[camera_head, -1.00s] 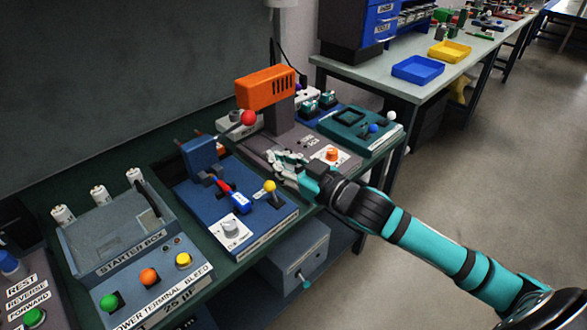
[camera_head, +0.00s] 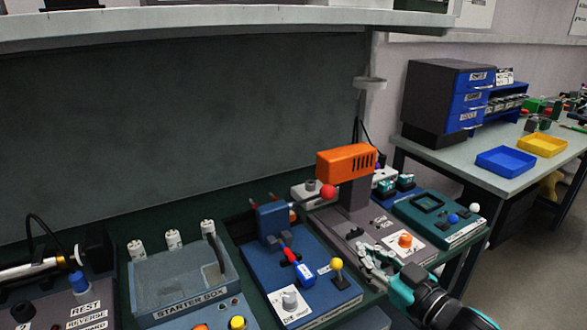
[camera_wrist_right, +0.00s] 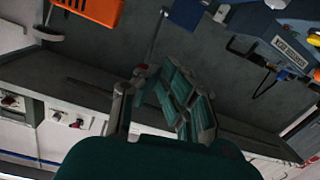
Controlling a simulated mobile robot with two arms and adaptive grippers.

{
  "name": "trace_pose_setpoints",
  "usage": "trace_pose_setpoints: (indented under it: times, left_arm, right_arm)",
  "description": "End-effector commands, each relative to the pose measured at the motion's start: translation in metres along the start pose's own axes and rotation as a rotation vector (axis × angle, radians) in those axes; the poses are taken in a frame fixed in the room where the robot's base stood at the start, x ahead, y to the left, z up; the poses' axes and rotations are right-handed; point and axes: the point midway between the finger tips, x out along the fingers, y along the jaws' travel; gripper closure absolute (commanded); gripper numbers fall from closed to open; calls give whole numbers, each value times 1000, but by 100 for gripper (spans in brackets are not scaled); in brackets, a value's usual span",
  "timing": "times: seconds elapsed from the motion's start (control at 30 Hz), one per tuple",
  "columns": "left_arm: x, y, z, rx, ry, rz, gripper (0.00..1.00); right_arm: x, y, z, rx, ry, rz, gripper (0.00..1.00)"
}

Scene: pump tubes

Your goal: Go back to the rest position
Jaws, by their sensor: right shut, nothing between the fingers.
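My right gripper (camera_head: 368,258) is at the lower right of the head view, with my teal and black arm coming in from the bottom edge. Its fingers are shut and empty, and they appear in front of the orange-headed press station (camera_head: 346,165). I cannot tell the exact gap between the fingers and the station. In the right wrist view the gripper (camera_wrist_right: 152,88) points over the bench, with nothing held. My left gripper is not in view.
The blue station (camera_head: 330,290) with a yellow-knobbed lever and the starter box (camera_head: 180,283) stand left of my gripper. A teal station (camera_head: 440,218) stands to its right. A second bench with a blue tray (camera_head: 505,160) and a yellow tray (camera_head: 542,145) is beyond.

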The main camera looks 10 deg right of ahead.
Motion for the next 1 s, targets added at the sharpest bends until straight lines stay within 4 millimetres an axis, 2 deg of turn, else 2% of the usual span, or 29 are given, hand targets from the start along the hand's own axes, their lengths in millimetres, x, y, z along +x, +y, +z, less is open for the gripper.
trace_pose_setpoints:
  times: [0.07, 0.17, 0.2, 0.3, 0.4, 0.6, 0.8, 1.0]
  left_arm:
    - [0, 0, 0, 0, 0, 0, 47]
    - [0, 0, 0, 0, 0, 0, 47]
    - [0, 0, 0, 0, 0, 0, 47]
    - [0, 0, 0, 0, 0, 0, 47]
    - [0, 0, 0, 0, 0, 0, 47]
    - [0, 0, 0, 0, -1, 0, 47]
    - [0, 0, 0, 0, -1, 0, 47]
    - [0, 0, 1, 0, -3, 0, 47]
  right_arm:
    - [-4, -6, 21, 22, -62, 29, 100]
    - [-19, -19, 70, 59, -227, 97, 100]
    - [-30, -27, 94, 77, -316, 123, 100]
    - [-65, -50, 147, 114, -545, 169, 100]
    - [-100, -72, 182, 143, -730, 182, 100]
    - [-159, -112, 222, 201, -1011, 160, 100]
    - [-213, -151, 241, 264, -1239, 107, 100]
    - [-193, -154, 303, 253, -1252, 103, 100]
